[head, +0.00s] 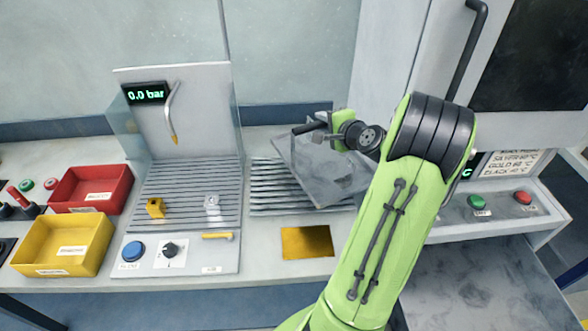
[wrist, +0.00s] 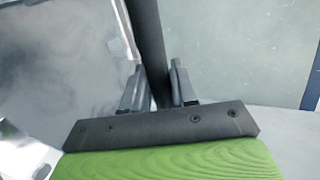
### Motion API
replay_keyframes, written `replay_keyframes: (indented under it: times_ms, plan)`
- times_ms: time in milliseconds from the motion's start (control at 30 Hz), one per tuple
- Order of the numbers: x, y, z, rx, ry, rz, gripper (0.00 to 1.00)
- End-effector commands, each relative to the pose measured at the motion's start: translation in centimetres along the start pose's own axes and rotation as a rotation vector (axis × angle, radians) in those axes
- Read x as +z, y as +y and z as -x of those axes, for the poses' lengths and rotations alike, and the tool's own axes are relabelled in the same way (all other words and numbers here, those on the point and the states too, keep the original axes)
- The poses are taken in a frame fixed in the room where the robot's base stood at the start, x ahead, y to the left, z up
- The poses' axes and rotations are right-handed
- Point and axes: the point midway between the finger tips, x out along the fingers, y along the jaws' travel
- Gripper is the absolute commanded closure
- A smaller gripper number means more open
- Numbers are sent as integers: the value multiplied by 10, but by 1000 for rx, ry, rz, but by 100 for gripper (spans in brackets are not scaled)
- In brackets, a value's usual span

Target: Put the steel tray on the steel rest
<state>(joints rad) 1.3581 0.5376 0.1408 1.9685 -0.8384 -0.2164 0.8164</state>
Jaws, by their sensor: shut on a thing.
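The steel tray (head: 318,172) is a grey, smudged metal sheet. It is held tilted at the centre of the head view and fills the left of the wrist view (wrist: 65,75). My gripper (head: 318,132) is at its upper edge, shut on a dark bar-like handle (wrist: 147,35) of the tray. In the wrist view the two fingertips (wrist: 158,88) stand on either side of this bar. A ribbed steel rack (head: 272,187), which looks like the steel rest, lies on the bench under and left of the tray. The tray hides its right part; contact between them cannot be told.
Left of the rack stands a station with a 0.0 bar display (head: 146,93), a glass side and a ribbed bed. A gold plate (head: 307,242) lies in front of the rack. Red (head: 92,203) and yellow (head: 50,262) bins are far left. A cabinet (head: 535,130) stands right.

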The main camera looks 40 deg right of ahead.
Motion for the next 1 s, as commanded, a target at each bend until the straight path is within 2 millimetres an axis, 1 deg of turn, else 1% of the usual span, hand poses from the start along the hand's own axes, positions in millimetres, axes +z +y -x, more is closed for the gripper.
replay_keyframes:
  times_ms: [67,200,300,467,600,667,833,967,1000]
  plan:
    - [0,6,-3,-3,0,-1,100]
    - [1,35,-13,-1,-3,-5,100]
    - [0,51,-19,-3,-2,-3,100]
    - [0,67,-25,-3,-1,-2,100]
    - [0,90,-33,-3,-1,-4,100]
    - [0,94,-35,-4,-1,-3,100]
    - [0,92,-34,-5,-1,0,100]
    - [0,95,-35,-5,-1,0,100]
    - [0,98,-36,0,-1,-1,71]
